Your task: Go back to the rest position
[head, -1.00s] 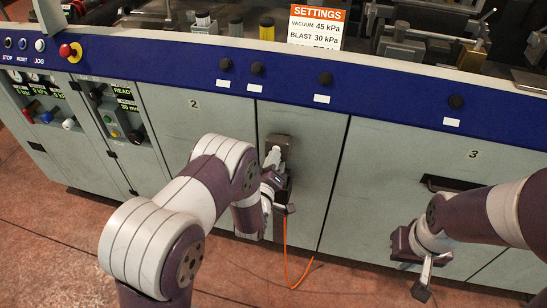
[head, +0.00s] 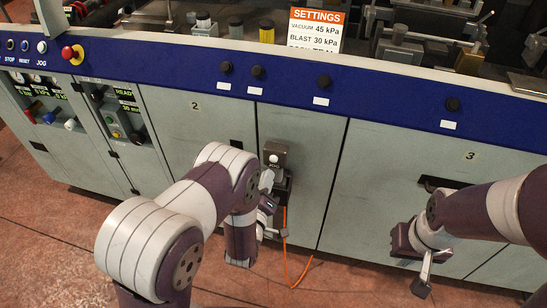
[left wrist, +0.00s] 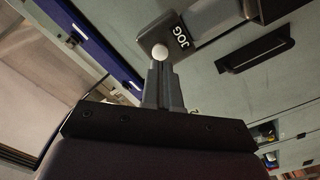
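The grey JOG box (head: 275,156) with a round white button is on the machine's front, between panel 2 and panel 3. It also shows in the left wrist view (left wrist: 205,27), with its white button (left wrist: 160,52) just beyond my fingertips. My left gripper (head: 267,180) is just below the box in the head view. Its two fingers (left wrist: 164,68) are together with nothing between them. They look apart from the button, though the gap is hard to judge. My right gripper (head: 424,278) hangs low in front of panel 3; its finger opening cannot be made out.
The machine's grey panels and blue rail (head: 300,85) stand close in front of both arms. An orange cable (head: 288,262) hangs below the box to the floor. A dark handle (head: 450,184) is on panel 3, near my right arm. The reddish floor (head: 50,240) at left is clear.

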